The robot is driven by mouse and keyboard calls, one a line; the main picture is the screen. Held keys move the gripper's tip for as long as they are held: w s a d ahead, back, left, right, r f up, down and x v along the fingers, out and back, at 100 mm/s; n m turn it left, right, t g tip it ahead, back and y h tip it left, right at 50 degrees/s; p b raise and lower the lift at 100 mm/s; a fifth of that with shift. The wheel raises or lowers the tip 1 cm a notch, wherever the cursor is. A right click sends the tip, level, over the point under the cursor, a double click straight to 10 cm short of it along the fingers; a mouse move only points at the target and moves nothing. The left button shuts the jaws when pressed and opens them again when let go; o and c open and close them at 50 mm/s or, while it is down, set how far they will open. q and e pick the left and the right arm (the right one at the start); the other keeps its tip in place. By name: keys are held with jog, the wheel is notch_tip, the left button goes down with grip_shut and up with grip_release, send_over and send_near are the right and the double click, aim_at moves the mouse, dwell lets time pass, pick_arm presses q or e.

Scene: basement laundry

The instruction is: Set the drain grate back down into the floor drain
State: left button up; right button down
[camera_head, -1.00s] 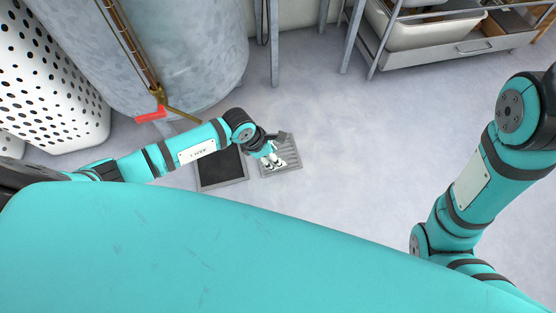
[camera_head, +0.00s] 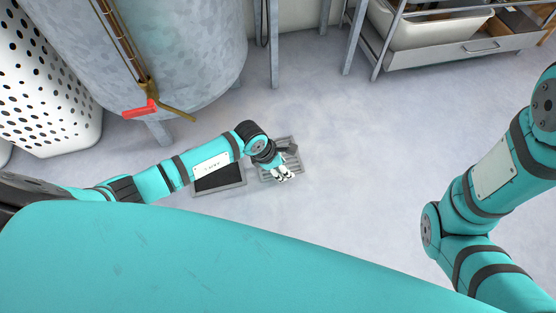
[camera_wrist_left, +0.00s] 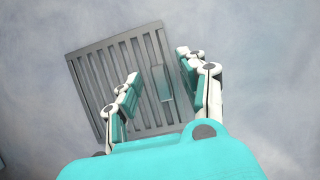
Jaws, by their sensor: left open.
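The drain grate (camera_head: 294,163) is a grey slatted square lying on the floor to the right of the floor drain (camera_head: 220,190), a dark square opening with a grey rim. My left arm partly covers both in the head view. My left gripper (camera_head: 284,174) is over the grate, open. Whether a finger touches the bar cannot be told. My right gripper is out of view; only its arm shows at the right.
A large galvanized tank (camera_head: 185,50) with a red-handled valve (camera_head: 140,109) stands at the back left. A white perforated basket (camera_head: 40,90) is at the far left. A metal shelf unit (camera_head: 450,55) is at the back right. The floor right of the grate is clear.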

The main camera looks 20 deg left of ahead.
pick_arm(q)
grip_shut()
jog(key=shift+r, duration=0.15)
